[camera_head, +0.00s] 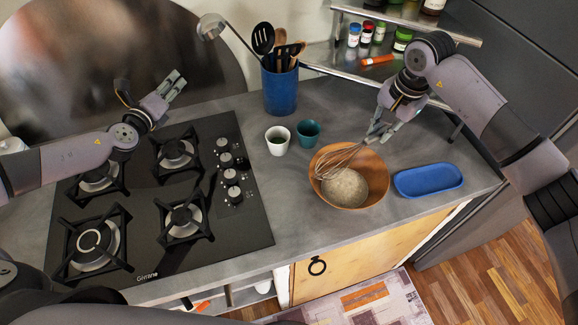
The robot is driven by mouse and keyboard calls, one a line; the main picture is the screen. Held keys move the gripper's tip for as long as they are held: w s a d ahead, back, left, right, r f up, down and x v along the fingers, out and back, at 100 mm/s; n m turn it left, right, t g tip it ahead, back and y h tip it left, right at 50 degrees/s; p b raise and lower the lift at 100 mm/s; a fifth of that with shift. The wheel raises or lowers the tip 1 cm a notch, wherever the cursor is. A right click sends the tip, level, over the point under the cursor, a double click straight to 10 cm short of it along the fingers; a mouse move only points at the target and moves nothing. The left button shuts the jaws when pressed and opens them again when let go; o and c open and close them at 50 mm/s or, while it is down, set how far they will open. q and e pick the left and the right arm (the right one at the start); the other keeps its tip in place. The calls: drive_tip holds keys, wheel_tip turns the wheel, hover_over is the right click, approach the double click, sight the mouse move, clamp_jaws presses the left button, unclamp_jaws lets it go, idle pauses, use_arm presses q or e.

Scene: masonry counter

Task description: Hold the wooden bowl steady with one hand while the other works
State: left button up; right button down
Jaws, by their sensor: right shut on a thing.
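The wooden bowl (375,177) stands on the grey counter near its front edge, with a pale speckled mass (345,188) inside. My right gripper (377,133) is above the bowl's back right rim, shut on a whisk (338,162). The whisk's wire head reaches down to the left into the bowl; whether it touches the contents is hard to tell. My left gripper (172,88) is above the back of the stove, well left of the bowl and touching nothing. Its fingers look parted and empty.
A black gas stove (245,222) fills the left of the counter. A blue utensil crock (281,92), a white cup (277,142) and a teal cup (308,131) stand behind the bowl. A blue tray (428,180) lies right of it. A spice shelf (400,18) is at the back.

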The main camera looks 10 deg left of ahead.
use_arm(q)
drive_tip(key=w+d+r+n+h, duration=0.1)
drive_tip(key=w+d+r, duration=0.1)
drive_tip(key=d, duration=0.4)
drive_tip(key=n+g+h, duration=0.6)
drive_tip(key=n+h, duration=0.2)
drive_tip(key=n, duration=1.8)
approach(321, 154)
drive_tip(key=x, duration=1)
drive_tip(key=shift+f, duration=0.15)
drive_tip(key=shift+c, duration=0.5)
clamp_jaws()
